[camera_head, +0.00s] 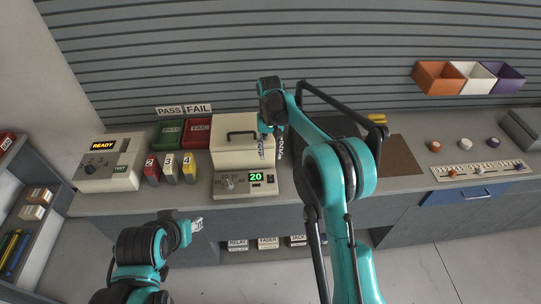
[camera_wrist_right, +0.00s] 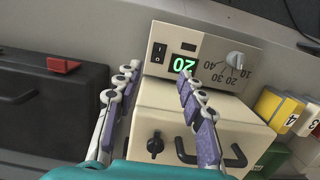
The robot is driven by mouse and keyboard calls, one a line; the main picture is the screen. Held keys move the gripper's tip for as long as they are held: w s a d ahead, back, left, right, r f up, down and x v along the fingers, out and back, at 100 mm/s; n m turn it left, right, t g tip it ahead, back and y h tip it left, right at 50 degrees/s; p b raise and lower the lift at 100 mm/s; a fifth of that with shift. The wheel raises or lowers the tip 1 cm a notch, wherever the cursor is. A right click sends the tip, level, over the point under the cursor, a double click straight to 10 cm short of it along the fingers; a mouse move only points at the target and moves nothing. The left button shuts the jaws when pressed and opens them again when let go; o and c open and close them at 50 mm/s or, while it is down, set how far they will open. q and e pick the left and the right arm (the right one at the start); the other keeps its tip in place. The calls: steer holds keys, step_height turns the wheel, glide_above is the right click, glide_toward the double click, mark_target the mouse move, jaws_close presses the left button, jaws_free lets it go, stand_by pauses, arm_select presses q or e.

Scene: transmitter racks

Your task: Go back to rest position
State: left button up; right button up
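My right gripper (camera_head: 271,150) hangs over the right part of a beige box-shaped device (camera_head: 230,158) on the counter. In the right wrist view its two purple-padded fingers (camera_wrist_right: 158,78) are spread apart with nothing between them. The device has a lid with a black handle (camera_wrist_right: 210,152), and its front panel has a dial and a green display reading 20 (camera_wrist_right: 184,64). I cannot tell whether the fingers touch the lid. My left gripper (camera_head: 196,225) is low, in front of the counter. It is small and its finger opening is unclear.
Left of the device stand a READY tester (camera_head: 110,163), numbered blocks (camera_head: 171,168), and green (camera_head: 168,134) and red (camera_head: 195,133) bins. A black case (camera_wrist_right: 50,115) is beside the device, partly behind my right arm. Colored bins (camera_head: 438,78) are on the wall at right.

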stand_by(0.3)
steer(key=s+d+r+t+b, duration=0.2)
steer(key=s+d+r+b, duration=0.15)
steer(key=s, duration=0.35)
steer(key=s+d+r+t+b, duration=0.2)
steer(key=s+d+r+b, duration=0.15)
steer(key=s, duration=0.45)
steer(key=s+d+f+t+b, duration=0.2)
steer(key=s+f, duration=0.2)
steer(key=s, duration=0.3)
steer(key=s+d+f+t+b, duration=0.1)
steer(key=s+d+f+t, duration=0.1)
steer(key=s+f, duration=0.3)
steer(key=s, duration=0.3)
steer(key=shift+d+t+b, duration=0.3)
steer(key=shift+d+b, duration=0.1)
steer(key=shift+s, duration=0.1)
